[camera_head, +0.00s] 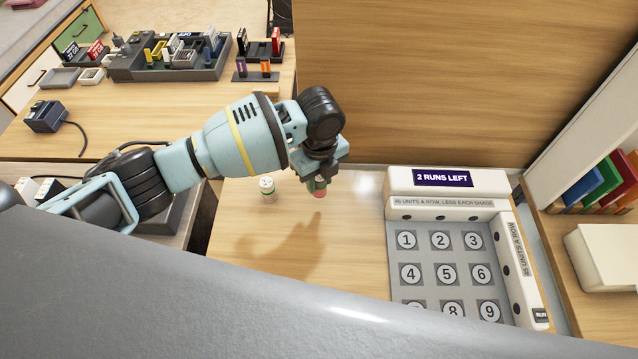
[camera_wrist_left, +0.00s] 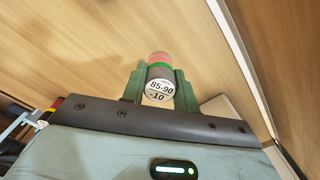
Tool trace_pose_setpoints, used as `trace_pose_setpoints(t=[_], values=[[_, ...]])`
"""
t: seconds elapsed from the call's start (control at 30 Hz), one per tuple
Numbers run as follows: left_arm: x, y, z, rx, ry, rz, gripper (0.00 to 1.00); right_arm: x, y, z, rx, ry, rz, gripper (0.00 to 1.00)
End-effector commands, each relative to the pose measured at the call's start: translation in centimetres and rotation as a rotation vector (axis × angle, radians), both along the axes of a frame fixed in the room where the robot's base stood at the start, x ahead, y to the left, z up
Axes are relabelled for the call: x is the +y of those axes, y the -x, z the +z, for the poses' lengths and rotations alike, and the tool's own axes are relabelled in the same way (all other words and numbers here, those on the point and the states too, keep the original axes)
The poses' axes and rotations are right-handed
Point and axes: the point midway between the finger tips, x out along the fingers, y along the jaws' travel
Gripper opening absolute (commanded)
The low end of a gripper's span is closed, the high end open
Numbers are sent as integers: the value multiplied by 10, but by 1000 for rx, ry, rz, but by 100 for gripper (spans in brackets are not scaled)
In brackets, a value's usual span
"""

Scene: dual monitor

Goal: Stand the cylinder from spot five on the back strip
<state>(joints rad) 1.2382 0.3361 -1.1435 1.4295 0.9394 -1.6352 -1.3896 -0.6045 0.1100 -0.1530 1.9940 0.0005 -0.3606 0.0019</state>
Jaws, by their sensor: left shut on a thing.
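My left gripper (camera_head: 319,178) is shut on a cylinder (camera_head: 319,190), held over the wooden table behind and left of the numbered board. In the left wrist view the cylinder (camera_wrist_left: 159,65) sits between both fingers (camera_wrist_left: 160,88). It has a pinkish-red far end, a green band, a grey body and a white end face reading "85-90 -10". The numbered board (camera_head: 420,257) has a grey face with round spots; spot five (camera_head: 442,274) shows its number uncovered. A second cylinder (camera_head: 267,189), white-topped, stands on the table left of the gripper. My right gripper is not in view.
A white sign reading "2 RUNS LEFT" (camera_head: 443,179) rises behind the board. A wooden panel (camera_head: 430,80) stands at the back. Racks and small blocks (camera_head: 170,58) fill the far-left bench. Colored books (camera_head: 600,182) stand at right. Bare table lies below the gripper.

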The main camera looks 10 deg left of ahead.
Motion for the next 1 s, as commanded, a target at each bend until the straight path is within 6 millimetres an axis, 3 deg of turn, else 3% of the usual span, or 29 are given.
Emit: trace_pose_setpoints(t=[0.07,0.3,0.73,0.77,0.9,1.0], values=[[3,-7,-1,0,0,4,7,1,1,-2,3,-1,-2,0],[2,-6,-34,0,0,2,7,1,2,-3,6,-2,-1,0],[2,-5,-40,0,0,2,7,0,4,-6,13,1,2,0],[2,-6,-39,-1,-1,2,33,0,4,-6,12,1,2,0],[2,-6,-39,-1,0,2,51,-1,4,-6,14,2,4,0],[2,-6,-39,-1,0,2,51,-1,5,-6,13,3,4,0]])
